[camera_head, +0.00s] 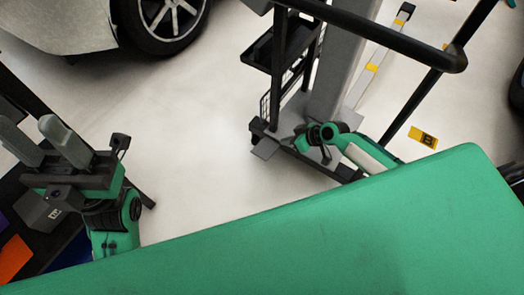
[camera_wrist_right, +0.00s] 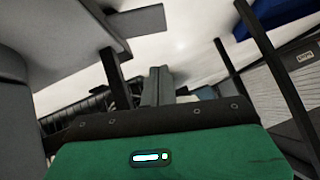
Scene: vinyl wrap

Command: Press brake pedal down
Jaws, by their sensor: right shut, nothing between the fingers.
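A flat grey plate (camera_head: 265,149), which looks like the brake pedal, sticks out low at the left of the dark cart's base. A grey flat piece in the right wrist view (camera_wrist_right: 138,21), above and left of the fingers, may be the same plate; I cannot tell whether it is pressed. My right gripper (camera_wrist_right: 159,72) is shut and empty. In the head view it is small beside the cart's base, right of the plate, and seems apart from it. My left gripper (camera_head: 28,130) is open and empty at the far left, well away from the cart.
The cart (camera_head: 282,50) has dark shelves, a grey column and a black handlebar (camera_head: 385,35). A car wheel (camera_head: 168,20) stands at the top left. A yellow floor marker (camera_head: 422,137) lies right of the cart. The pale floor between the left gripper and cart is clear.

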